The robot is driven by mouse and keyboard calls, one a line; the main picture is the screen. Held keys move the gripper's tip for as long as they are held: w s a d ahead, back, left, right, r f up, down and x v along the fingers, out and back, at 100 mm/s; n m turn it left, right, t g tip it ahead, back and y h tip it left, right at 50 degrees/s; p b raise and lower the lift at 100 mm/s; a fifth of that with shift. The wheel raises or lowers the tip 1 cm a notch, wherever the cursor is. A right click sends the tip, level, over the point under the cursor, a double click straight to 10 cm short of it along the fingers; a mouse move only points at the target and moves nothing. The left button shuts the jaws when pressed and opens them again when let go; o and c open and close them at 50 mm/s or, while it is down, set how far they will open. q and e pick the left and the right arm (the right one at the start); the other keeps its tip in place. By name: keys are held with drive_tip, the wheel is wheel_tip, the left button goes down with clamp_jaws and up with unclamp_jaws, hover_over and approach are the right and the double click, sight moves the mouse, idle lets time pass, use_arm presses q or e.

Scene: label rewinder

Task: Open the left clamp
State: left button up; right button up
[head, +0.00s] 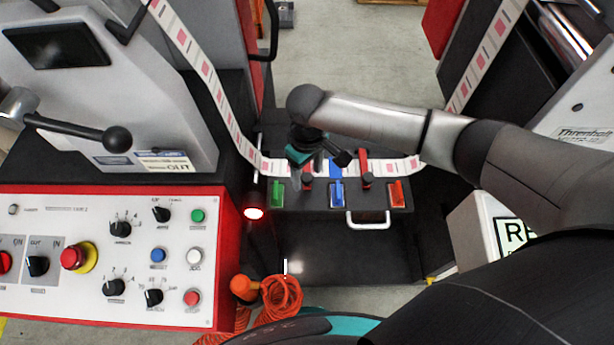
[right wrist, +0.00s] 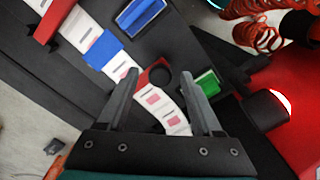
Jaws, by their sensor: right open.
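The left clamp, a red bar with a round black knob (head: 307,180), is at the left end of the splice table (head: 320,226), partly hidden by my right gripper. In the right wrist view its black knob (right wrist: 160,75) shows between the two fingers. My right gripper (head: 322,163) is open and empty over the label web (head: 406,163), its fingers (right wrist: 163,103) apart on either side of the clamp. Contact cannot be told. Whether the clamp is raised or pressed on the web is unclear. My left gripper is not in view.
The red right clamp (head: 366,181) and a blue piece (head: 336,169) sit along the web. Green (head: 278,194), blue (head: 337,195) and orange-red (head: 397,194) blocks line the front, above a white handle (head: 367,222). A red-edged control panel (head: 130,255) stands left; a lit red lamp (head: 254,213) is near.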

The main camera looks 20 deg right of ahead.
drive_tip(key=shift+c, duration=0.2)
clamp_jaws()
idle(0.5)
idle(0.9)
